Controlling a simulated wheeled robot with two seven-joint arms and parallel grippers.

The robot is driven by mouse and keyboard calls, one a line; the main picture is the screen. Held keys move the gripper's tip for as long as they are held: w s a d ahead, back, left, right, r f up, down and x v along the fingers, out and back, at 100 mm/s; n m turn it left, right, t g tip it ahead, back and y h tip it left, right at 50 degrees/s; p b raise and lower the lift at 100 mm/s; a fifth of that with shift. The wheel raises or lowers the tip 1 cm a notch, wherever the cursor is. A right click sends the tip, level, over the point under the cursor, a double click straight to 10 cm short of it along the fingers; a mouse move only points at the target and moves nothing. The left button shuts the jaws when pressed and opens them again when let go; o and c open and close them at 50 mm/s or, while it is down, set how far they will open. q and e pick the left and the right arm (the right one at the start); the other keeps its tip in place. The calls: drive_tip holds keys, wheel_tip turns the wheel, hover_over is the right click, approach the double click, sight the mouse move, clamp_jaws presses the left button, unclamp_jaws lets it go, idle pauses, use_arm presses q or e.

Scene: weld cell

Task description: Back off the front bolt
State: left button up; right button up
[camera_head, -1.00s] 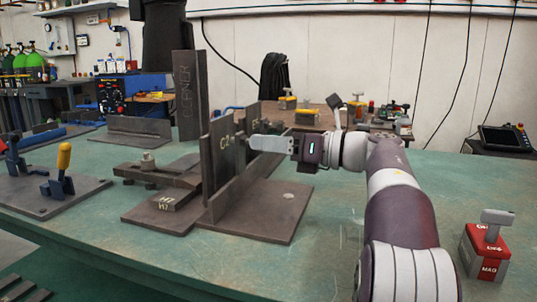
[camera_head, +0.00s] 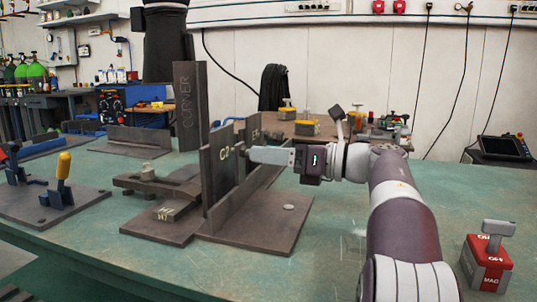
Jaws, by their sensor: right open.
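A pale bolt head (camera_head: 149,168) stands on a dark strap clamp (camera_head: 165,188) left of the upright plates. A second pale round head (camera_head: 288,207) sits low on the flat base plate (camera_head: 255,232). I cannot tell which is the front bolt. My right gripper (camera_head: 250,154) reaches in from the right, fingers pointing left, beside the upright plate marked G2 (camera_head: 217,160). It is well above the base plate and apart from both heads. It is open, seen side-on, with nothing visible between its fingers. My left gripper is out of view.
A tall dark plate (camera_head: 189,105) stands behind the clamp. A blue toggle clamp with a yellow handle (camera_head: 63,170) is at the left. A red magnet block (camera_head: 487,262) stands at the right. Green tabletop (camera_head: 315,265) is clear in front of the base plate.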

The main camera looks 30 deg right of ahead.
drive_tip(key=p+v, duration=0.3)
drive_tip(key=v, duration=0.9)
drive_tip(key=shift+s, duration=0.1)
